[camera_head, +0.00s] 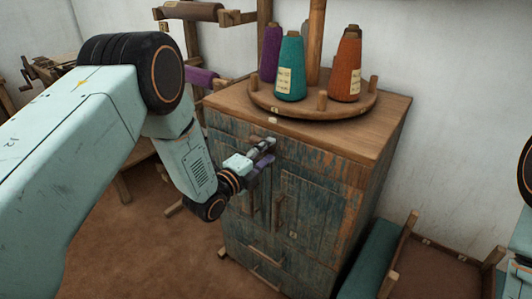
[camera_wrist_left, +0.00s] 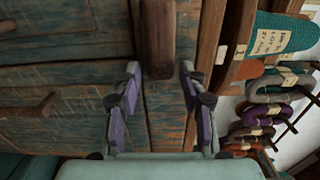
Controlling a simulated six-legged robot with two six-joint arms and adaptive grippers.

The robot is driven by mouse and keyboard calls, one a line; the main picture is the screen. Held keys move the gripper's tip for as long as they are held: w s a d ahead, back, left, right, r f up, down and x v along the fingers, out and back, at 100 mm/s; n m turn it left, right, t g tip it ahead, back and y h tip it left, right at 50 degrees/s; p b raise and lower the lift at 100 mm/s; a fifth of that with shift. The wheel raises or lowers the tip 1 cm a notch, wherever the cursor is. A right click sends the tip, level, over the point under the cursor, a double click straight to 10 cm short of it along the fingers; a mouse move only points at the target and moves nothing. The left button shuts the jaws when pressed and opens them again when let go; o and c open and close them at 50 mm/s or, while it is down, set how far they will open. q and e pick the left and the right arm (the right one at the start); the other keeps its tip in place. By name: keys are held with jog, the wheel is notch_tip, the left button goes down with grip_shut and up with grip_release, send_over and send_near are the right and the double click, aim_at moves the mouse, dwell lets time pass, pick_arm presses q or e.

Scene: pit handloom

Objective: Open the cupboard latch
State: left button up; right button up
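The cupboard (camera_head: 330,200) has worn blue-green paint and a wooden top, and its doors are closed. The latch appears to be the short wooden bar (camera_wrist_left: 157,40) on the cupboard front in the left wrist view. In the head view my left gripper (camera_head: 268,150) is at the upper front of the cupboard and hides most of that spot. In the left wrist view the left gripper (camera_wrist_left: 159,69) is open, with its purple-padded fingers apart on either side of the bar's near end. Contact cannot be told. My right gripper is out of view.
A round wooden stand (camera_head: 310,101) with yarn cones (camera_head: 291,68) stands on the cupboard top, close above my left gripper. Wooden door handles (camera_head: 278,212) stick out below it. A teal-cushioned bench (camera_head: 370,262) is at the right. Brown floor (camera_head: 140,250) lies clear in front.

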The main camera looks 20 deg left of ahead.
pick_arm(q)
jog(key=shift+o, duration=0.7)
jog(key=v, duration=1.2)
